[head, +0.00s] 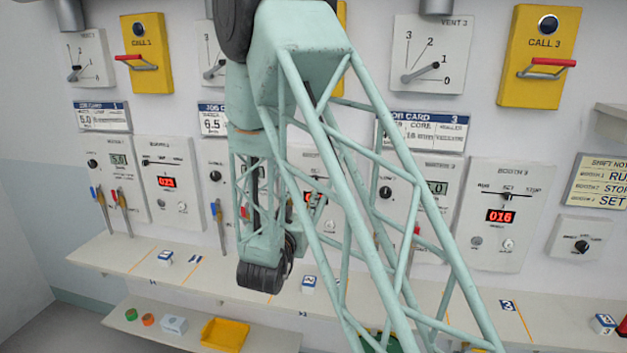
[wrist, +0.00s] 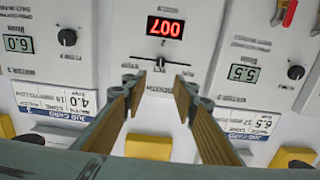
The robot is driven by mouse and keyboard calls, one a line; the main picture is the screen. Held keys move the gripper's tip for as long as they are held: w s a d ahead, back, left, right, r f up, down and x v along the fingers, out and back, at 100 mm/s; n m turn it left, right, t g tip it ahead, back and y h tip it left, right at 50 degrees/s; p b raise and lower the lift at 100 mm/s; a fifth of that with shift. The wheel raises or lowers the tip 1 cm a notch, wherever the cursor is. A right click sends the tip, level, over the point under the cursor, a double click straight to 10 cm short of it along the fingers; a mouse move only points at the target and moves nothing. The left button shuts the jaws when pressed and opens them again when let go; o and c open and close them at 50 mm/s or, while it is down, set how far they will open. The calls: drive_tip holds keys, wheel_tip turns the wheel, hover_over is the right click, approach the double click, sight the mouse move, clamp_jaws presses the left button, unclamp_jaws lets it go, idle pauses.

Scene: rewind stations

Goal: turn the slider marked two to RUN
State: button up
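The slider of the middle panel (wrist: 160,61) is in the upper middle of the wrist view, which is upside down. Its small dark handle stands near the middle of a thin horizontal track, below a red display (wrist: 165,27). The gap to the handle is hard to judge. In the head view my arm largely hides this panel's red display (head: 313,196).
Dials and grey displays flank the panel, with job cards (wrist: 70,108) and yellow call boxes (wrist: 149,146) nearby. In the head view a shelf (head: 125,258) with small numbered blocks runs below the panels. A similar panel with a display (head: 500,216) is at right.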

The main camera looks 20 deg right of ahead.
drive_tip(key=shift+w+d, duration=0.1)
drive_tip(key=p+x, duration=0.1)
drive_tip(key=x, duration=1.2)
drive_tip(key=shift+w+p, duration=0.2)
drive_tip(key=shift+p, duration=0.2)
drive_tip(key=shift+d, duration=0.1)
drive_tip(key=shift+c, duration=0.7)
clamp_jaws()
